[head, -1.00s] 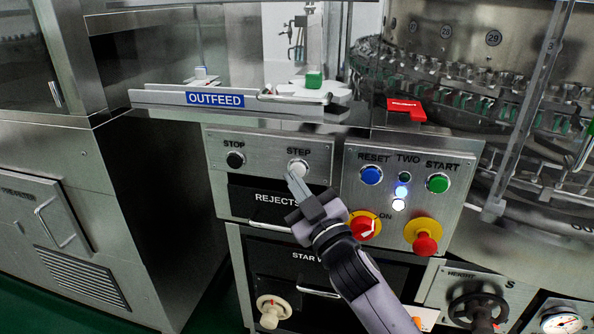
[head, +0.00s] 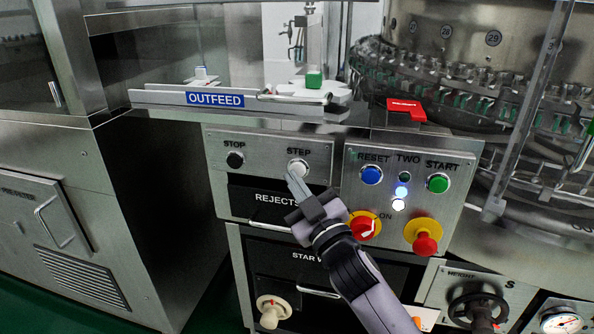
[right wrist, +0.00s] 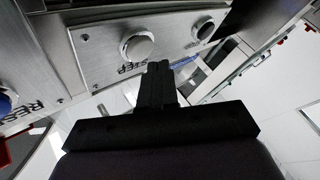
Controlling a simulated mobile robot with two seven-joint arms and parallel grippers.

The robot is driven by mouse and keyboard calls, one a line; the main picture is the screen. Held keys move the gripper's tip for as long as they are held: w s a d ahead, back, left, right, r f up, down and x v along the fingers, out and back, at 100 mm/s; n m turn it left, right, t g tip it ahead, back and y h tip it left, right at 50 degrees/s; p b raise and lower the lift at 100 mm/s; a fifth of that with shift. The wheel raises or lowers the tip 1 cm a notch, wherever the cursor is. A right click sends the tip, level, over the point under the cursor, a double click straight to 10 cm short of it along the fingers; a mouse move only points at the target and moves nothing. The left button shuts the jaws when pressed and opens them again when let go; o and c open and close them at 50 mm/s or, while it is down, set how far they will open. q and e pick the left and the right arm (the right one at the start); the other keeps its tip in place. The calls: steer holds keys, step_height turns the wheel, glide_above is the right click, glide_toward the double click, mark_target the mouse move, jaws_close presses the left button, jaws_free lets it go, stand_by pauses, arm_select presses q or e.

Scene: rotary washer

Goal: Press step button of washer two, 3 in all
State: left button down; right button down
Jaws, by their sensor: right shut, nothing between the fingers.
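The white STEP button (head: 298,167) sits on the steel panel of washer two, right of the black STOP button (head: 235,160). My right gripper (head: 292,176) is shut and empty, its fingertips just below the STEP button in the head view. I cannot tell from the head view whether they touch it. In the right wrist view the STEP button (right wrist: 138,46) shows whole, with the shut fingertips (right wrist: 158,66) close to its edge and apart from its face in the picture. My left gripper is not in view.
Right of it is a panel marked TWO with a blue RESET button (head: 371,175), a green START button (head: 437,183), a yellow-and-red switch (head: 363,226) and a red mushroom button (head: 425,243). The OUTFEED ledge (head: 160,97) juts out above. The REJECTS drawer (head: 244,199) is below.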

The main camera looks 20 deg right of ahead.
steer(key=shift+w+d, duration=0.1)
steer(key=shift+w, duration=0.05)
steer(key=shift+w+d, duration=0.15)
steer(key=shift+w, duration=0.1)
